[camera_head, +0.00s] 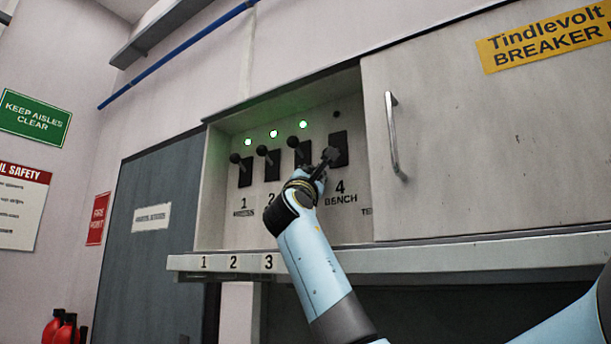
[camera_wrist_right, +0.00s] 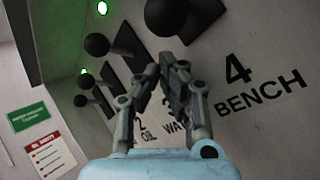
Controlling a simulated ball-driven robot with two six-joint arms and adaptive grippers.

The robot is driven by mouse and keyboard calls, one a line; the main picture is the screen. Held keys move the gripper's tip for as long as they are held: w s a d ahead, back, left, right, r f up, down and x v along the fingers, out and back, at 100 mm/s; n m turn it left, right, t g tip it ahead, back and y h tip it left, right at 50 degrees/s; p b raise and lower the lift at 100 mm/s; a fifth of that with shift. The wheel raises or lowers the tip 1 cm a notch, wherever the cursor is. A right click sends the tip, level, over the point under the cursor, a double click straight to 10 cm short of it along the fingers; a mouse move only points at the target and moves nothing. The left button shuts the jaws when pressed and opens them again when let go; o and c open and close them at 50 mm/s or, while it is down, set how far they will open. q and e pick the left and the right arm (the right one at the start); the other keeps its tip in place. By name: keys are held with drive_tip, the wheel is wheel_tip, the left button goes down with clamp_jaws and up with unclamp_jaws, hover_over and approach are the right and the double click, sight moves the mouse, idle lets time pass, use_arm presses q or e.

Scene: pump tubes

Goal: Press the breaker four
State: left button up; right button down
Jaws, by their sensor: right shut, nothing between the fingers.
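Breaker four (camera_head: 341,143) is a black plate with a ball-ended lever above the label "4 BENCH", at the right end of a row in an open wall cabinet. Its indicator lamp (camera_head: 336,114) is dark. My right gripper (camera_head: 323,171) is in front of its lower part and partly covers it. In the right wrist view the gripper (camera_wrist_right: 168,66) is shut and empty, with the lever's black ball (camera_wrist_right: 165,15) just beyond the fingertips. Whether they touch, I cannot tell. My left gripper is not in view.
Breakers one (camera_head: 245,171), two (camera_head: 271,165) and three (camera_head: 302,151) stand to the left, with lit green lamps above them. A cabinet door with a handle (camera_head: 394,135) is on the right. A ledge (camera_head: 430,257) runs below the cabinet.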

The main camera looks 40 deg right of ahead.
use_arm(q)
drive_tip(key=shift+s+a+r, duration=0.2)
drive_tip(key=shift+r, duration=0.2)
use_arm(e)
drive_tip(key=shift+s+a+r, duration=0.1)
drive_tip(key=shift+s+r, duration=0.05)
drive_tip(key=shift+s, duration=0.3)
drive_tip(key=shift+s+a+r, duration=0.1)
drive_tip(key=shift+s+r, duration=0.05)
drive_tip(key=shift+s, duration=0.25)
use_arm(q)
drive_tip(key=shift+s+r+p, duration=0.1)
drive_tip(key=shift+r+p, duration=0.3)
drive_tip(key=shift+p, duration=0.2)
use_arm(e)
drive_tip(key=shift+a+r, duration=0.3)
drive_tip(key=shift+r, duration=0.05)
